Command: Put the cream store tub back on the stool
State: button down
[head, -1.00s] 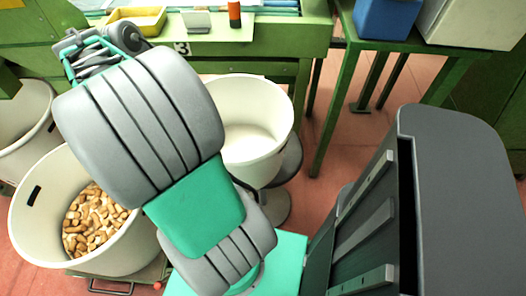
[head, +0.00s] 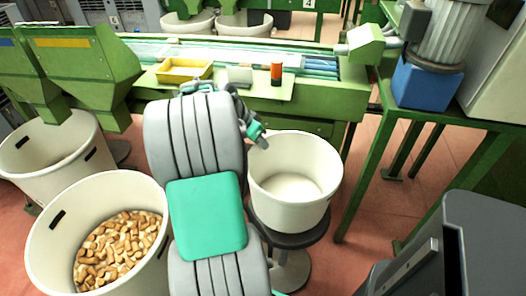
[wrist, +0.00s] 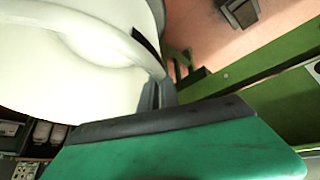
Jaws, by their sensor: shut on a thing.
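The cream tub (head: 318,205) is upright over the round dark seat of the stool (head: 316,235) in the head view. The tub's inside looks pale, with no corks to be seen. My gripper (head: 259,138) is at the tub's far left rim and is shut on it; my forearm stands to the left. In the wrist view the tub (wrist: 70,80) fills the upper left, with my gripper (wrist: 153,95) at its edge. The tub covers most of the seat; I cannot tell whether its base fully rests there.
A cream bin of corks (head: 45,250) stands at the lower left, another cream bin (head: 30,160) behind it. The green bench (head: 320,105) runs behind the tub, with a yellow tray (head: 184,72) on it. A green table (head: 372,160) stands right; red floor lies between.

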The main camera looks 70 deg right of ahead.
aim_at(263, 151)
jog(key=shift+d+f, duration=0.2)
jog(key=shift+f, duration=0.05)
jog(key=shift+s+d+f+b, duration=0.1)
jog(key=shift+d+f+b, duration=0.05)
jog(key=shift+f, duration=0.75)
jog(key=shift+s+d+f+b, duration=0.1)
jog(key=shift+f+b, duration=0.05)
jog(key=shift+f, duration=0.75)
jog(key=shift+f, duration=0.25)
jog(key=c, duration=1.6)
grip_release()
jog(key=shift+r, duration=0.1)
